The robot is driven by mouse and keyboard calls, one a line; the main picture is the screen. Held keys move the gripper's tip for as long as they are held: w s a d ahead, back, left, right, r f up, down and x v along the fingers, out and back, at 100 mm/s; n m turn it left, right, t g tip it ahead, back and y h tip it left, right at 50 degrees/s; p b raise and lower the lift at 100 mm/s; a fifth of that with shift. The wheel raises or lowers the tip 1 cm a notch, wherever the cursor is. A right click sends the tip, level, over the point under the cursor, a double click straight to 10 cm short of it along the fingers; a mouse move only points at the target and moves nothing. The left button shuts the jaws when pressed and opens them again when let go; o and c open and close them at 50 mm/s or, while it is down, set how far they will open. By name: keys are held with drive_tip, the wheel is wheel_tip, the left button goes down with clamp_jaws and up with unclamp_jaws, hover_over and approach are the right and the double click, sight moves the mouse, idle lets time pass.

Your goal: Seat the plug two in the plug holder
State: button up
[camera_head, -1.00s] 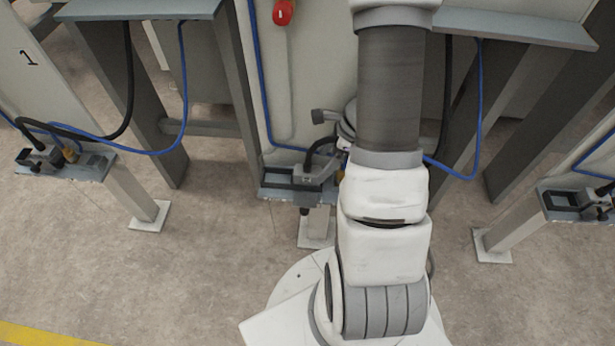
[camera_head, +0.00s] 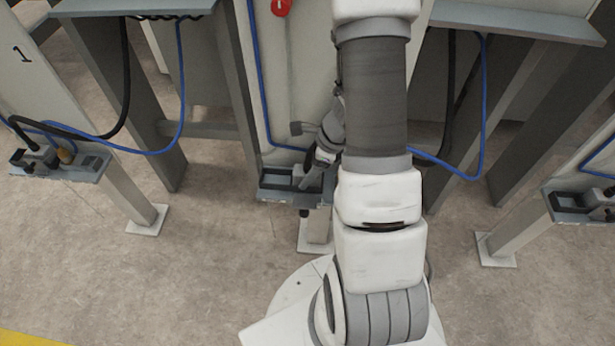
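The middle plug holder (camera_head: 272,193) is a small blue-grey tray on a post, low in front of the machine. My gripper (camera_head: 309,180) is tilted down at this holder's right part, partly behind my arm. Its fingers are small and dark, so I cannot tell whether they are open or shut or hold anything. I cannot clearly make out plug two; the gripper and arm cover that area. A black cable (camera_head: 451,95) hangs to the right of my arm.
A left holder (camera_head: 88,168) carries a black plug (camera_head: 38,160) with a cable. A right holder (camera_head: 568,212) stands at the right edge. Blue hoses (camera_head: 182,90) and slanted grey legs (camera_head: 125,100) flank the middle. The floor in front is clear.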

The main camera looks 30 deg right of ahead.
clamp_jaws()
drive_tip(key=shift+r, duration=0.1)
